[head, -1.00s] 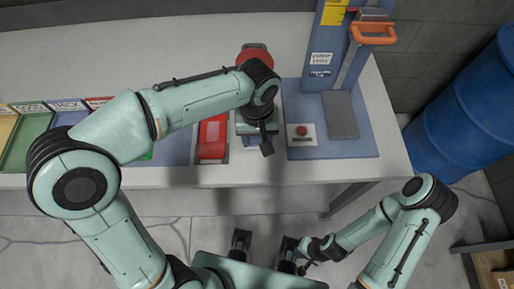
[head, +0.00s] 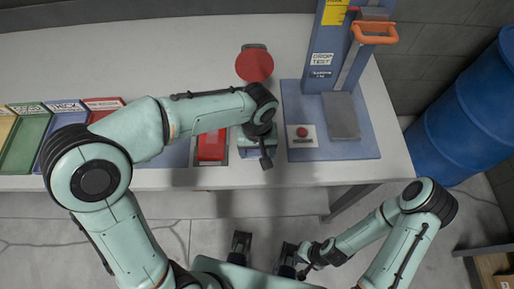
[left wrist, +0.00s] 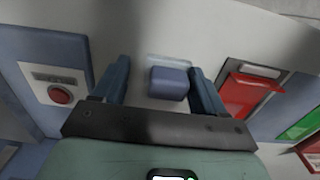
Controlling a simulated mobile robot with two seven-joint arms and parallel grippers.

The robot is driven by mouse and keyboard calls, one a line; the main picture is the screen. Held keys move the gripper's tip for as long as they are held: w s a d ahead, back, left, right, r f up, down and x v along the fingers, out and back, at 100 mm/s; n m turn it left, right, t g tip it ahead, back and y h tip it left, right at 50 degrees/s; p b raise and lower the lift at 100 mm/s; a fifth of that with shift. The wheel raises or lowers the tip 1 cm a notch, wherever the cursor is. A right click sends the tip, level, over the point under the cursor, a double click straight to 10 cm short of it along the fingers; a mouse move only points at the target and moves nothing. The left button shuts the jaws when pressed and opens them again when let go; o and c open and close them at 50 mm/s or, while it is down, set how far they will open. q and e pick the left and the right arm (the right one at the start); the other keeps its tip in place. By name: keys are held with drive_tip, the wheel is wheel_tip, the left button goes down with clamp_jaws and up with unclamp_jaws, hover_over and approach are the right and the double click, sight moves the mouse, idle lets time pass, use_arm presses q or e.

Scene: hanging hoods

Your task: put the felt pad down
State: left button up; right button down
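A small blue block (left wrist: 168,84), which I take to be the felt pad, sits on a pale base at the work table. In the left wrist view it lies between the two fingers of my left gripper (left wrist: 160,68), with a visible gap on each side. My left gripper is open. In the head view my left gripper (head: 259,145) is over the table's front part, and the arm partly hides the block. My right arm is folded low at the right; its gripper (head: 300,262) is small and dark, and its fingers cannot be made out.
To the right is a blue drop-test stand (head: 333,60) with a red button (head: 303,132) and grey plate (head: 342,115). A red disc (head: 254,65) stands behind. Coloured bins (head: 28,140) are at the left.

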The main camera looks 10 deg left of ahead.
use_arm(q)
drive_tip(key=shift+r, duration=0.2)
wheel_tip(320, 180, up, 12)
drive_tip(key=p, duration=0.2)
idle(0.3)
idle(0.5)
